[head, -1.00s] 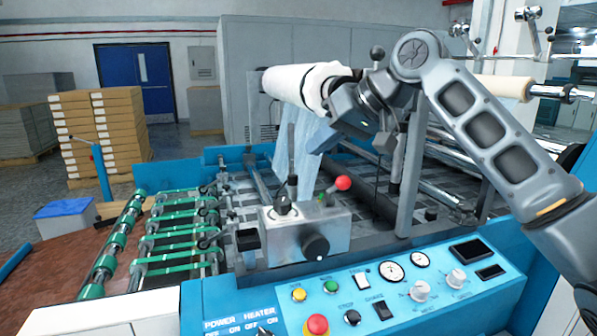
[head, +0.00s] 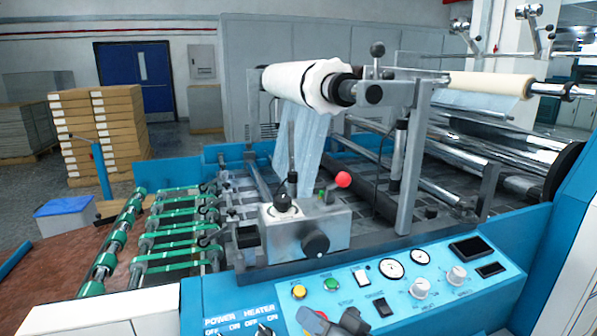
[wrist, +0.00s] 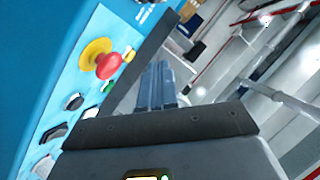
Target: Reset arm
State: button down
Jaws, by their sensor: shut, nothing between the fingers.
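My gripper (wrist: 160,72) shows in the wrist view with its dark fingers together and nothing between them. It is beside the blue control panel (wrist: 72,90) and its red stop button on a yellow base (wrist: 105,62). I cannot tell the gap between the fingers and the panel. In the head view, only a small grey part of my arm shows at the bottom edge, partly covering the stop button. The white laminating roll (head: 295,82) sits on its shaft, with clear film (head: 300,150) hanging from it.
Green rollers (head: 180,235) lie to the left. A second, tan roll (head: 490,84) is at the right. The space above the panel is clear.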

jog(key=s+d+f+m+t+h, duration=0.1)
jog(key=s+d+f+h, duration=0.3)
jog(key=s, duration=0.7)
jog(key=s+d+f+m+t+h, duration=0.15)
jog(key=s+d+f, duration=0.35)
jog(key=s, duration=0.5)
jog(key=s+d+r+n+h, duration=0.1)
jog(key=s+d+r, duration=0.2)
jog(key=s, duration=0.4)
jog(key=s+d+r+n+h, duration=0.1)
jog(key=s+d+r, duration=0.2)
jog(key=s, duration=0.4)
jog(key=s+d+r+n+h, duration=0.1)
jog(key=s+d+r+n, duration=0.1)
jog(key=s, duration=0.5)
jog(key=shift+d+r+h, duration=0.35)
jog(key=shift+d+r, duration=0.1)
jog(key=shift+d, duration=0.75)
